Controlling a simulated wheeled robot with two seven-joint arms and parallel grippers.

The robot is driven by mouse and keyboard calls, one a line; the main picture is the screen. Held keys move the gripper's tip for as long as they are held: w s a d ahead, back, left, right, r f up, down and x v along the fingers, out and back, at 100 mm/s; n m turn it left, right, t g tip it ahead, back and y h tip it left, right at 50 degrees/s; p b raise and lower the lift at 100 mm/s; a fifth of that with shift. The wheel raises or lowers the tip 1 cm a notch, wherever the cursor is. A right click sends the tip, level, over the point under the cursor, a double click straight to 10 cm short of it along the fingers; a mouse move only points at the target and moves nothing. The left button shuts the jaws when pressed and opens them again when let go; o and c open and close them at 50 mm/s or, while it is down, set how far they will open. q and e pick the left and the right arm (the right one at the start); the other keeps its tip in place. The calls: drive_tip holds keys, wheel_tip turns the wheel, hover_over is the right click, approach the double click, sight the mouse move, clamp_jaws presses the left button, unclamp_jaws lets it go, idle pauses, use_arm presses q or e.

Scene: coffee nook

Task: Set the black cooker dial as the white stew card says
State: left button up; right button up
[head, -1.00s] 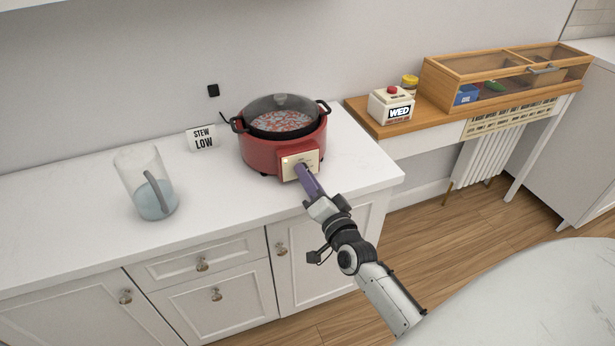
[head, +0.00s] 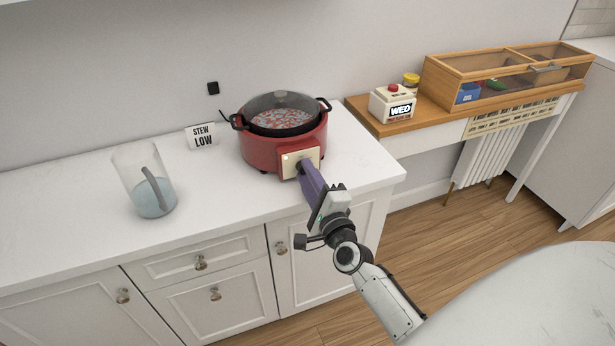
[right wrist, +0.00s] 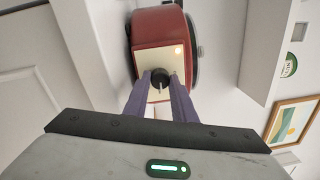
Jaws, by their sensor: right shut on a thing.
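The red cooker (head: 262,150) stands on the white counter with a glass lid over its contents. Its cream control panel (head: 289,164) faces me; the panel also shows in the right wrist view (right wrist: 158,58), with a lit orange lamp. The black dial (right wrist: 160,77) has a pale pointer line. My right gripper (right wrist: 160,84), with purple fingers, is shut on the dial, one finger on each side; it also shows in the head view (head: 304,168). The dial's setting marks are too small to read. The white stew card (head: 202,136) reads "STEW LOW". My left gripper is out of view.
A clear jug (head: 144,180) with bluish liquid stands on the counter at left. A wooden shelf at right holds a "WED" block (head: 393,105) with a red button, a yellow-lidded jar (head: 411,80) and a wooden glazed box (head: 505,78).

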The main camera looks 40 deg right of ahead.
drive_tip(key=shift+m, duration=0.8)
drive_tip(key=o, duration=1.1)
drive_tip(key=shift+c, duration=0.2)
drive_tip(key=b+v, duration=0.1)
drive_tip(key=v, duration=0.9)
drive_tip(key=shift+s+a, duration=0.1)
drive_tip(key=shift+s, duration=0.05)
